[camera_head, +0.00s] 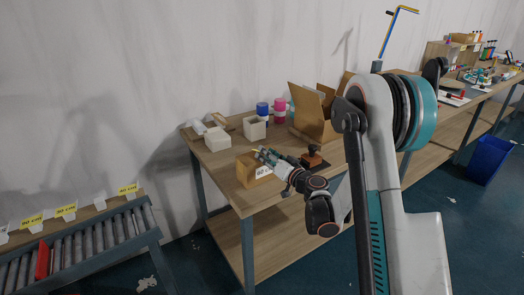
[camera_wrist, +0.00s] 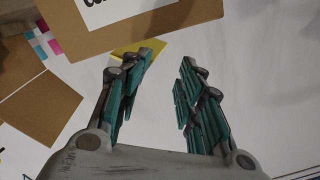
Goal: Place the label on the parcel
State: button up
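A brown cardboard parcel (camera_head: 247,167) stands near the front left of the workbench, with a white printed patch (camera_head: 263,171) on its front. My gripper (camera_head: 264,153) is right beside its upper edge. In the wrist view, the parcel (camera_wrist: 190,12) fills the top, its white patch (camera_wrist: 110,8) cut off by the frame. My gripper (camera_wrist: 168,62) has its teal fingers apart, with nothing clamped between them. A small yellow piece, perhaps the label (camera_wrist: 130,49), shows at the parcel's edge, partly hidden by the left finger. I cannot tell whether it is stuck to the parcel.
White boxes (camera_head: 217,139), bottles (camera_head: 279,109) and an open carton (camera_head: 312,114) stand behind the parcel. A wooden stamp (camera_head: 311,156) is to its right. A roller conveyor (camera_head: 85,240) with yellow-marked tags (camera_head: 66,210) is at left. A blue bin (camera_head: 489,159) stands at right.

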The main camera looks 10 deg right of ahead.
jog(key=v, duration=0.8)
